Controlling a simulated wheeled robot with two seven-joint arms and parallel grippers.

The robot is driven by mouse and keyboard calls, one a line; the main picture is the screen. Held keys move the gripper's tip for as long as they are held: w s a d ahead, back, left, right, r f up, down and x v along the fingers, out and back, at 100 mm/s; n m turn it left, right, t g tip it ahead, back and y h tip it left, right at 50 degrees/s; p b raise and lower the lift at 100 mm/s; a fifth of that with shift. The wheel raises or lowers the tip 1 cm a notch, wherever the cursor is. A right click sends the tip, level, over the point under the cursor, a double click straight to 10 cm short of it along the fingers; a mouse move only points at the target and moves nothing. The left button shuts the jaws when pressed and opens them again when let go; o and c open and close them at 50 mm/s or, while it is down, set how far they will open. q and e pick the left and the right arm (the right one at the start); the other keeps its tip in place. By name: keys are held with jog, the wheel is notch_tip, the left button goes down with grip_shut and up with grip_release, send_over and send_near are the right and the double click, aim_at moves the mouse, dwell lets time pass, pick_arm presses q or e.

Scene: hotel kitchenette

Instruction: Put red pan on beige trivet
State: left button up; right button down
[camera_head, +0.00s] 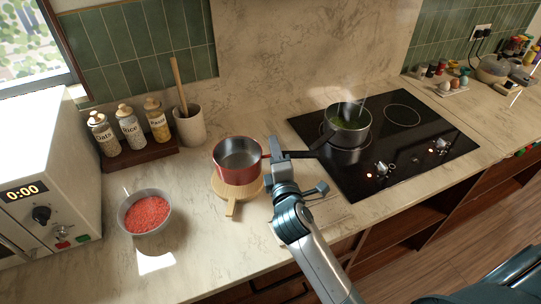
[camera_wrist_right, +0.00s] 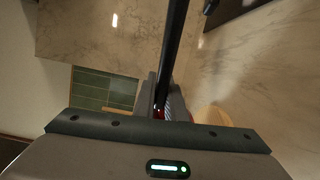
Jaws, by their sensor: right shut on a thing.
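The red pan (camera_head: 238,172) is upright over the round beige trivet (camera_head: 231,209), covering the trivet's back part. The trivet's front rim and short handle show; I cannot tell if the pan's base touches it. The pan's dark handle points right. My right gripper (camera_head: 279,156) is shut on this handle close to the pan. In the right wrist view the dark handle (camera_wrist_right: 175,45) runs between the fingers (camera_wrist_right: 162,98), with a bit of red beside them. The trivet's edge (camera_wrist_right: 213,117) shows there too. My left gripper is not in view.
A black cooktop (camera_head: 385,170) with a steaming dark pot (camera_head: 348,134) is to the right. A bowl of red grains (camera_head: 146,212) stands left of the trivet. A utensil crock (camera_head: 190,127), a jar rack (camera_head: 140,154) and a white microwave (camera_head: 40,150) are at the left.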

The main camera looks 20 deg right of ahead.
jog(key=shift+w+a+f, duration=0.15)
jog(key=shift+w+f, duration=0.05)
jog(key=shift+w, duration=0.2)
jog(key=shift+w+a+f, duration=0.15)
jog(key=shift+w+f, duration=0.05)
jog(key=shift+w, duration=0.2)
notch_tip(320, 180, down, 3)
jog(key=shift+f+p, duration=0.2)
jog(key=shift+p, duration=0.1)
jog(key=shift+f, duration=0.45)
jog(key=c, duration=1.8)
grip_release()
jog(key=shift+r, duration=0.1)
